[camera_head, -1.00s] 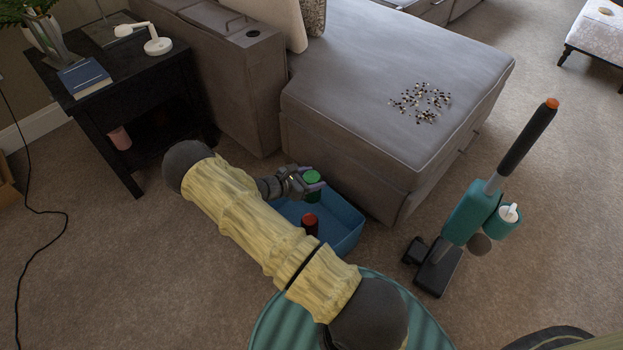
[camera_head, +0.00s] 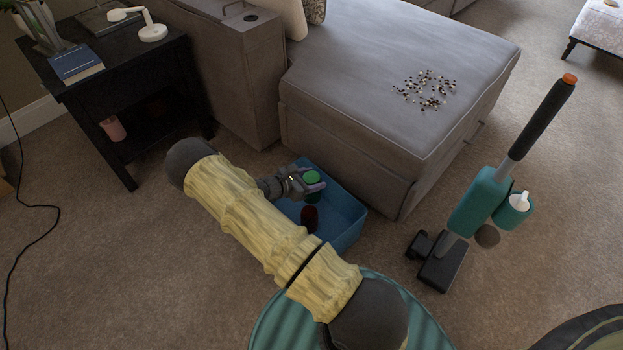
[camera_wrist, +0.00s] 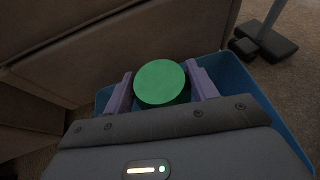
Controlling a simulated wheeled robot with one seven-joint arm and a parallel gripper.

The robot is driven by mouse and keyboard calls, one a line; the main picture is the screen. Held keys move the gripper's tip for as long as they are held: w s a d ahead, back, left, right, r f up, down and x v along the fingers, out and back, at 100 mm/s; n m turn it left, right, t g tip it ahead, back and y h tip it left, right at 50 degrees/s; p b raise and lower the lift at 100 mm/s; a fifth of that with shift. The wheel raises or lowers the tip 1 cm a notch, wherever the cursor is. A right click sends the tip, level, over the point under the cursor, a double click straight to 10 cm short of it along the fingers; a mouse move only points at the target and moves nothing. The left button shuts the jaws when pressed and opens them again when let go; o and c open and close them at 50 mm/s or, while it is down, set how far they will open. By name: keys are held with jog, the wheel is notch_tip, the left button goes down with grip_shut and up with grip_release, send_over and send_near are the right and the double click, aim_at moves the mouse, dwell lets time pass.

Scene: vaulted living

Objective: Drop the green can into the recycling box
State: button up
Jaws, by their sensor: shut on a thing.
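The green can (camera_head: 312,178) is between the fingers of my gripper (camera_head: 311,184), which is shut on it. In the wrist view the can's round green top (camera_wrist: 160,82) sits between two purple fingers. The blue recycling box (camera_head: 348,222) stands on the carpet against the sofa. The can is over the box, seen from above; how high it is above the floor of the box I cannot tell. A dark red can (camera_head: 310,217) is inside the box, nearer to me than the green can. My arm hides the box's left side.
The grey sofa chaise (camera_head: 365,85) borders the box at the back. A black side table (camera_head: 125,65) stands at the left. A teal stick vacuum (camera_head: 480,205) stands at the right. Carpet between box and vacuum is clear.

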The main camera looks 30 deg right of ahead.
jog(key=o, duration=1.2)
jog(key=shift+o, duration=0.2)
jog(key=shift+a+r, duration=0.1)
jog(key=p+v, duration=0.6)
jog(key=v, duration=1.1)
jog(key=shift+a, duration=0.15)
